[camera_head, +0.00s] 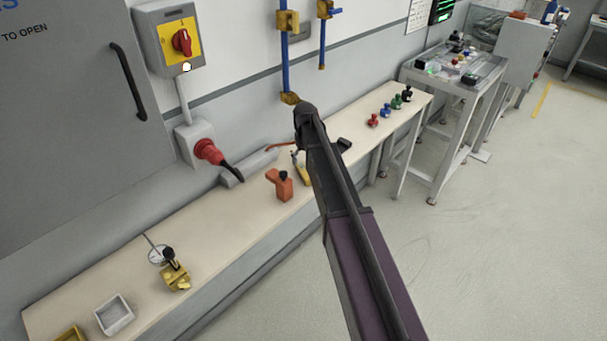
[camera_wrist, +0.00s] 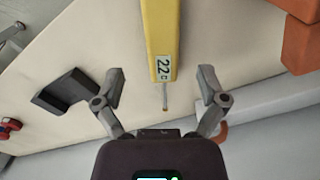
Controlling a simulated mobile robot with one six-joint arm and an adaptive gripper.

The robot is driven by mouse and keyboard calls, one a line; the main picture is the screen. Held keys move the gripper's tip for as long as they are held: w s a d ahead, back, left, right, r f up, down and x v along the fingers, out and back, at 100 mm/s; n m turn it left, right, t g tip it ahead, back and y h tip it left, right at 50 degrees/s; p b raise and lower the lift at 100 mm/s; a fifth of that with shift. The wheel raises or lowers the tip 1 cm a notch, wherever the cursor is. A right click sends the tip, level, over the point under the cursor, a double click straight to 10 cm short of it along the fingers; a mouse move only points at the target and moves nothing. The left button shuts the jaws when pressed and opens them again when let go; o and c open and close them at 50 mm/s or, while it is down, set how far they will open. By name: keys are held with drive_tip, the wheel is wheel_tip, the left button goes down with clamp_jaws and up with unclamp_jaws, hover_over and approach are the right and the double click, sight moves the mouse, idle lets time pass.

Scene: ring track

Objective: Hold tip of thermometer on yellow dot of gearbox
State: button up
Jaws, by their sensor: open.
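The thermometer is a yellow bar (camera_wrist: 161,35) with a small display reading 22 C and a thin metal probe (camera_wrist: 165,95) at its end. It lies on the bench; in the head view a yellow part of it (camera_head: 301,170) shows beside my arm. My gripper (camera_wrist: 160,72) is open, with one finger on each side of the thermometer's display end, and no contact is visible. In the head view my arm hides most of the gripper area. I cannot make out a gearbox or a yellow dot for certain.
An orange block with a black knob (camera_head: 281,187) stands on the bench (camera_head: 225,235). A brass-coloured fitting (camera_head: 176,280) and a white tray (camera_head: 115,315) are nearer left. A dark block (camera_wrist: 62,92) lies beside the gripper. Small coloured items (camera_head: 385,110) stand farther right.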

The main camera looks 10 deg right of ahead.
sight(304, 170)
drive_tip(key=shift+f, duration=0.1)
drive_tip(key=shift+a+f+b, duration=0.2)
drive_tip(key=shift+f+b, duration=2.3)
drive_tip(key=shift+b, duration=0.1)
clamp_jaws()
